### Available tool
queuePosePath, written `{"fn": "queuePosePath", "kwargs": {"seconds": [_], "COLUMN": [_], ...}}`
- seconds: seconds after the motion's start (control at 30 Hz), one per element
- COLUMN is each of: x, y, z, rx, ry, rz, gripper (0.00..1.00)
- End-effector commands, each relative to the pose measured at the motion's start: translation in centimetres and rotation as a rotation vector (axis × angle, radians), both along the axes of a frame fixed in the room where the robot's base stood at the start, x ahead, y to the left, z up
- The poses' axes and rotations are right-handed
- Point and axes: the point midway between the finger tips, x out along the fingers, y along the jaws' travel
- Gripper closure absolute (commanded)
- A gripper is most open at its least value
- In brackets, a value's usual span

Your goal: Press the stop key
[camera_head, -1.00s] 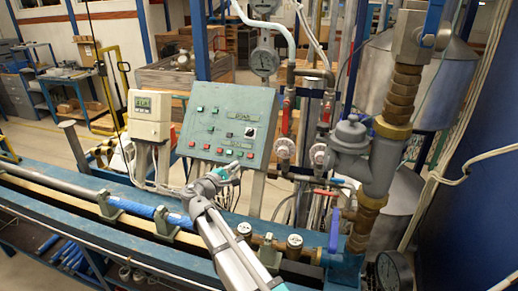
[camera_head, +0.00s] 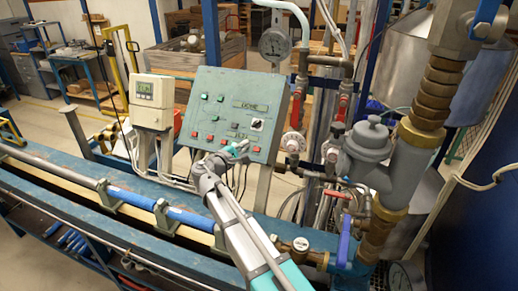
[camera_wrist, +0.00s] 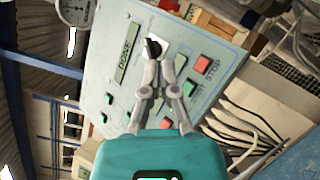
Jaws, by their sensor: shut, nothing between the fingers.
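The stop key (camera_wrist: 201,64) is a red square key beside the printed word STOP on the grey-green control panel (camera_wrist: 120,25). In the head view the stop key (camera_head: 256,149) is the rightmost red key of the bottom row. My gripper (camera_wrist: 159,65) is shut and empty. In the wrist view its fingertips lie left of the stop key, near the black knob (camera_wrist: 153,47). In the head view my gripper (camera_head: 241,147) overlaps the panel's lower part, just left of the stop key. I cannot see contact with the panel.
A green key (camera_wrist: 189,88) sits close to the stop key. Other red and green keys share the panel. A white meter box (camera_head: 153,101) stands to the left. Pipes, red-handled valves and a grey meter (camera_head: 368,140) stand to the right.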

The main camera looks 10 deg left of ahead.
Motion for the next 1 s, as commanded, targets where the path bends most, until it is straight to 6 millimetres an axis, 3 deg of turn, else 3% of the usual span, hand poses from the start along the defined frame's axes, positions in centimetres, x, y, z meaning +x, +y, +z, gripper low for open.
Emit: {"fn": "queuePosePath", "kwargs": {"seconds": [0.47, 1.0], "x": [1.2, 5.1], "y": [-0.5, -1.1], "z": [-1.0, -4.6], "rx": [0.000, 0.000], "ry": [0.000, 0.000], "rz": [-0.008, -0.009], "gripper": [1.00, 1.00]}}
